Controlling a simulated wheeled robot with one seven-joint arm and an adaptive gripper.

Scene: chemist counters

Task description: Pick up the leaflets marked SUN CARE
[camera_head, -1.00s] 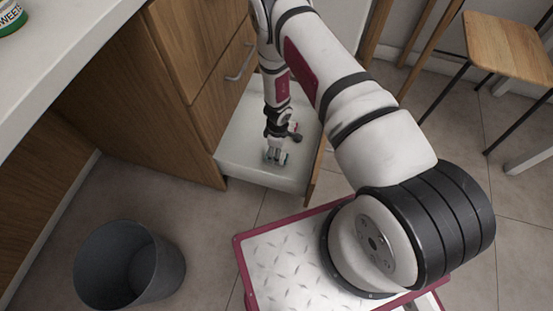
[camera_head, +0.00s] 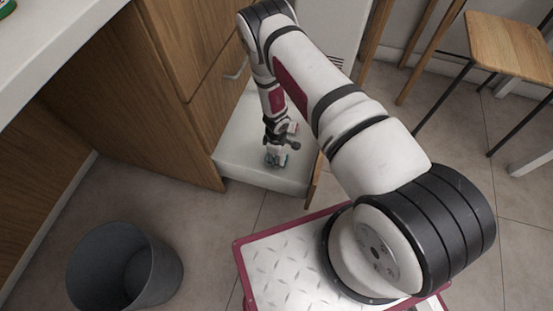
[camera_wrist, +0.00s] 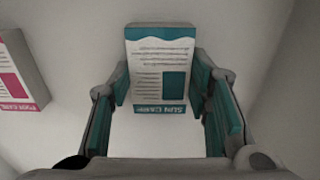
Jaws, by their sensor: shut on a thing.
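The leaflets marked SUN CARE (camera_wrist: 158,60) are a white stack with teal bands and a teal block. They are upside down in the wrist view, between the two fingers. My gripper (camera_wrist: 160,85) is shut on them, with teal pads at their left and right sides. In the head view my gripper (camera_head: 275,161) points down into the open white drawer (camera_head: 235,163). The leaflets are too small there to tell from the teal pads. I cannot tell whether they touch the drawer floor.
A pink-and-white leaflet stack (camera_wrist: 20,70) lies to the left in the wrist view, apart from my gripper. The drawer stands out from a wooden cabinet (camera_head: 130,110). A grey bin (camera_head: 125,268) is on the floor, and a wooden stool (camera_head: 510,45) stands at right.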

